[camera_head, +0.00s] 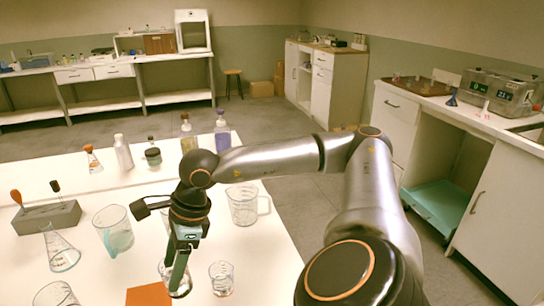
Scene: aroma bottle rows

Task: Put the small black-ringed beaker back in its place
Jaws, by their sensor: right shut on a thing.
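My right gripper (178,283) points down over the white table and is shut on a small clear glass beaker (166,270). The fingers hide much of this beaker, and I cannot make out a black ring on it for sure. Another small clear beaker with markings (222,279) stands on the table just right of the gripper, apart from it. An orange square (148,295) lies just left of and below the gripper at the front edge of the picture. My left gripper is not in view.
A glass measuring jug (243,205) stands behind the gripper. On the left are a large tinted beaker (113,230), a conical flask (60,255), another beaker (57,295) and a grey dropper block (48,219). Several bottles, including a white one (123,152), line the back.

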